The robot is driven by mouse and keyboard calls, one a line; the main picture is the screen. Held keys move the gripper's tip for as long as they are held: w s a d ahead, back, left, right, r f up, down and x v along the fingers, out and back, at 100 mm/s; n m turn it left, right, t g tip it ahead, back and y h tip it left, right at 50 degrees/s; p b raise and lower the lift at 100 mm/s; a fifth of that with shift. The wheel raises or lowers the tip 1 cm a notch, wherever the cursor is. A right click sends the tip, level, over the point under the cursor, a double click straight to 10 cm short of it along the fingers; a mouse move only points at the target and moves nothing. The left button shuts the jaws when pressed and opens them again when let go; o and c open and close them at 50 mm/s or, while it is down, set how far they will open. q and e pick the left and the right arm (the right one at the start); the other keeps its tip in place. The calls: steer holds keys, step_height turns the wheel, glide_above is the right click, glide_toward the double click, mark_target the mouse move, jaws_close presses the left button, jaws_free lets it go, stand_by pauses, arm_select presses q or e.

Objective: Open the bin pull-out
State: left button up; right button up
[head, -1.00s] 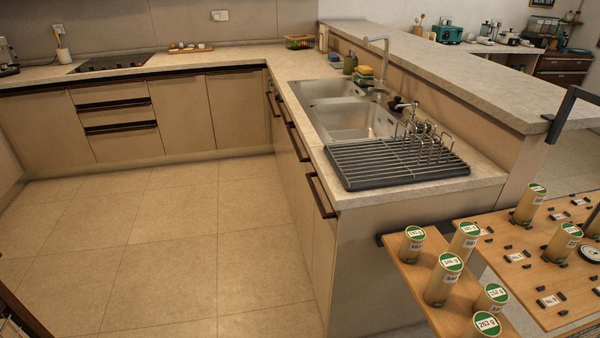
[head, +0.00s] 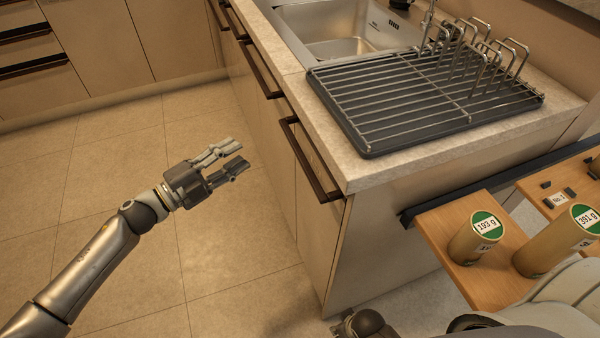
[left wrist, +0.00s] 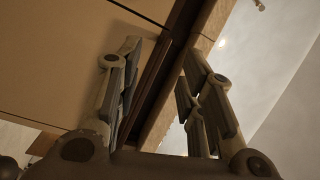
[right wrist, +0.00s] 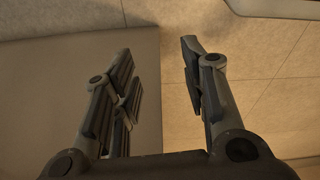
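The nearest cabinet front (head: 310,215) below the counter end has a long dark bar handle (head: 308,160) along its top; it looks closed. No label confirms that this is the bin pull-out. My left gripper (head: 237,154) is in front of it over the floor, apart from the handle, with its fingers parted and empty, pointing toward the cabinets. In the left wrist view a dark handle strip (left wrist: 168,62) runs between the open fingers, farther off. My right gripper (right wrist: 158,50) is open and empty in its wrist view, with floor beyond.
A dark drying rack (head: 420,100) and a sink (head: 335,35) are on the counter. Wooden boards with labelled cylinders (head: 475,238) stand at the right, near my right arm. The tiled floor (head: 110,150) left of the cabinets is clear.

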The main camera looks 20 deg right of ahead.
mark_target(297, 157)
arm_select(q)
steer(key=s+d+r+m+g+b, duration=0.2)
steer(key=s+d+r+m+g, duration=0.1)
steer(key=s+m+g, duration=0.35)
steer(key=shift+m, duration=0.35)
steer(key=d, duration=1)
steer(key=shift+s+d+f, duration=0.15)
steer(key=shift+s+d, duration=0.05)
steer(key=shift+d, duration=0.1)
arm_select(e)
steer(key=w+r, duration=0.2)
steer(key=shift+a+r, duration=0.15)
steer(key=shift+r, duration=0.15)
arm_select(q)
steer(key=shift+c, duration=0.4)
jaws_close()
